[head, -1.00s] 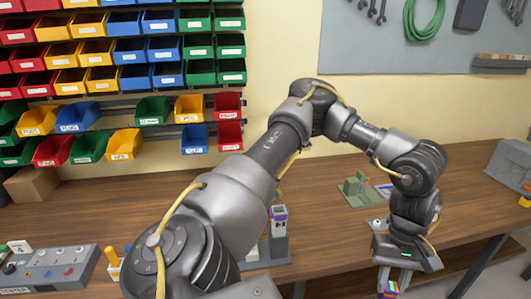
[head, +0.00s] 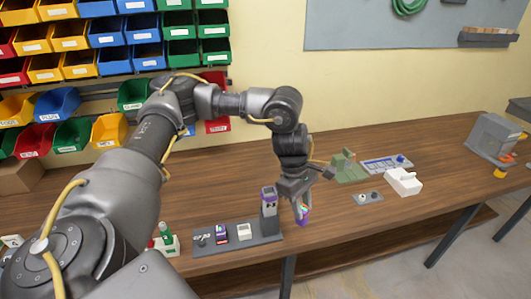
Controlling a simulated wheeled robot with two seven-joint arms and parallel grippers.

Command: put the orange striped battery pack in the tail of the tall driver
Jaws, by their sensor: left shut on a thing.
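My left gripper (head: 300,203) is shut on a small striped pack (head: 303,216) with purple and bright multicoloured marks, including some orange or red. The pack hangs below the fingers, over the front part of the bench. A tall grey upright piece with a purple top (head: 268,201), which looks like the tall driver, stands at the right end of a grey base (head: 262,238). The gripper and pack are just to its right, apart from it in this view. The driver's tail opening is too small to make out. My right gripper is out of view.
The grey base also carries a purple-marked piece (head: 222,234) and a white block (head: 244,231). A green fixture (head: 346,167), a white box (head: 403,181) and a grey machine (head: 494,138) stand to the right.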

